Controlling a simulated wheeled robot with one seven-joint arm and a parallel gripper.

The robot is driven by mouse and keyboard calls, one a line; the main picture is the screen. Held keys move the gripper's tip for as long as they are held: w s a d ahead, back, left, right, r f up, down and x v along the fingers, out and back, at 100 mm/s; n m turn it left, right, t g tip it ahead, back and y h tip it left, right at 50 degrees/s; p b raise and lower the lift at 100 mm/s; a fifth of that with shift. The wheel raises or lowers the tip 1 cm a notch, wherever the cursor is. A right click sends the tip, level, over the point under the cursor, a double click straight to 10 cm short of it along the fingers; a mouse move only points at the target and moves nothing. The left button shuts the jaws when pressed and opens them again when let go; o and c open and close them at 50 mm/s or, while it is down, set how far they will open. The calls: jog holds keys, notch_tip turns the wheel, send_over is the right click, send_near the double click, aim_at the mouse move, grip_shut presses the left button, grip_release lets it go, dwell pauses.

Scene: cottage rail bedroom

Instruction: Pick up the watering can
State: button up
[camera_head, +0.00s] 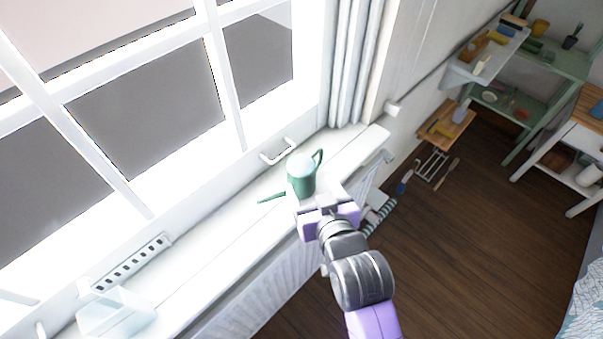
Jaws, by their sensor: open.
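The green watering can (302,177) stands upright on the white windowsill (222,236). Its handle loop is on the right and its spout points left along the sill. My gripper (318,195) is just in front of the can, at the sill's front edge, facing it. Its jaws are open. The white fingers overlap the can's lower part in the picture, so I cannot tell whether they touch it. The can's base is partly hidden behind the gripper.
The window frame and its white handle (277,152) are close behind the can. A clear box (117,312) stands at the sill's left end. A white curtain (352,62) hangs at the right. Shelves and a wooden stool (447,124) stand farther right; dark floor (470,240) lies open.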

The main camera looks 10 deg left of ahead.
aim_at(302, 173)
jog(key=shift+p+x, duration=0.7)
jog(key=shift+x, duration=2.6)
jog(key=shift+s+a+r, duration=0.1)
jog(key=shift+a, duration=0.05)
grip_shut()
